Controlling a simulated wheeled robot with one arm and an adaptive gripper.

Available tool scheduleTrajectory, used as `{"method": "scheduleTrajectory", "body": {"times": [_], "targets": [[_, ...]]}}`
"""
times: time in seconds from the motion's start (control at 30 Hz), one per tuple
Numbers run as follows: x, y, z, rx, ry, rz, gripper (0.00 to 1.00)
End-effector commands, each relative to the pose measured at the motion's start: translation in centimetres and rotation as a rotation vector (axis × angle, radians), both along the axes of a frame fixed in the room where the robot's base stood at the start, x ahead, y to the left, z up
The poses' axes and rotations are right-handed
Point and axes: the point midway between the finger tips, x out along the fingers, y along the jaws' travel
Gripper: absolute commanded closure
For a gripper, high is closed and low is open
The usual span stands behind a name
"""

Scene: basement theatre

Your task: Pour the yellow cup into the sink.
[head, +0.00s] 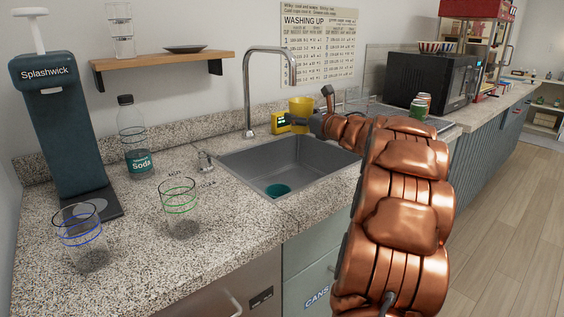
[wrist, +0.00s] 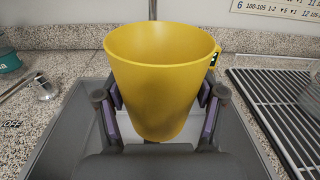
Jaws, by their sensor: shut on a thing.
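The yellow cup (wrist: 158,95) is held upright between the two fingers of my gripper (wrist: 160,112) in the wrist view. Its inside wall shows at the top, but I cannot see any contents. In the head view, the yellow cup (head: 301,107) shows behind my gripper (head: 300,122), near the back right of the sink. The grey sink (head: 253,158) is set in the counter, with a teal round thing (head: 277,190) at its bottom. In the wrist view the sink (wrist: 75,122) lies beneath the cup. My arm hides the sink's right side in the head view.
The tall faucet (head: 247,92) arches over the sink's back. A soda bottle (head: 134,140), a green-ringed glass (head: 180,208) and a blue-ringed glass (head: 82,238) stand left of the sink. A drying rack (wrist: 285,110) lies to the right. A shelf (head: 160,66) hangs above.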

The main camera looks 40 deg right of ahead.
Motion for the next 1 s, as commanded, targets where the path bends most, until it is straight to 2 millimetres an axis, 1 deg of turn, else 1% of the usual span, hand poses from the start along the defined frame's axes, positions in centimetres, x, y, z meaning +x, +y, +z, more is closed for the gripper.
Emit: {"method": "scheduleTrajectory", "body": {"times": [0.03, 0.27, 0.5, 1.0], "targets": [[-0.1, 0.1, -0.4, -0.002, -0.001, -0.003, 0.66], [-0.4, 1.1, -0.9, -0.001, 0.000, -0.016, 0.66], [-0.8, 2.5, -1.1, -0.001, 0.000, -0.034, 0.66], [-1.6, 5.6, -2.5, 0.001, 0.003, -0.083, 0.66]]}}
